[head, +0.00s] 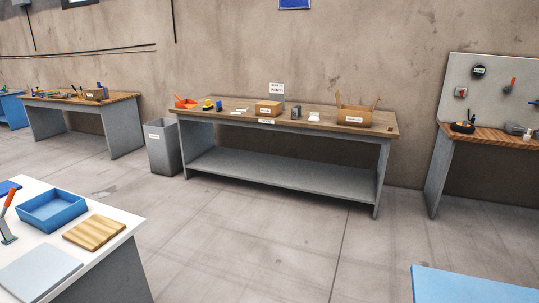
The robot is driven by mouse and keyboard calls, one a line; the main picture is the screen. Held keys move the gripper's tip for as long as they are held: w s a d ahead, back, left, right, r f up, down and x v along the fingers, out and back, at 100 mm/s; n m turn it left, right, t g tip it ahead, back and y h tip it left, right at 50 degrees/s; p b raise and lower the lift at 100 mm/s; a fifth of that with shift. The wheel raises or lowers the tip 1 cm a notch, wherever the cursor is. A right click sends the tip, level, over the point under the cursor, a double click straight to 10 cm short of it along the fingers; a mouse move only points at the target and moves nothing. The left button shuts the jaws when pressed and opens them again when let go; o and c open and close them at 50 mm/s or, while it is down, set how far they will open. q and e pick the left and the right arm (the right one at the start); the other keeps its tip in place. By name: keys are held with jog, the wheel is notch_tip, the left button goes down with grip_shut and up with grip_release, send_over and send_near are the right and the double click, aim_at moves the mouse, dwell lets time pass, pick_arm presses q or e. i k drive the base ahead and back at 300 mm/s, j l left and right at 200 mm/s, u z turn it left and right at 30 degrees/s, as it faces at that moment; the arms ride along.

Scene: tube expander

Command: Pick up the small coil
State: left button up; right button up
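I cannot make out a small coil for certain in the head view. A small dark round item (463,127) lies on the right workbench (492,140) below a pegboard. It is too small to tell whether it is a coil. Small items also lie on the long middle workbench (335,118), among them a yellow and dark item (208,105) and a dark grey item (296,112). Neither of my grippers is in view.
A white table (112,222) at the front left holds a blue tray (53,222) and a wooden board (95,233). A grey bin (162,155) stands left of the middle workbench. A blue surface (470,285) is at the lower right. The middle floor is clear.

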aim_at(295, 111)
jog(key=i, duration=5.75)
jog(key=i+z, duration=0.15)
jog(key=i, duration=0.35)
jog(key=i+j+z, duration=0.15)
jog(key=i, duration=0.35)
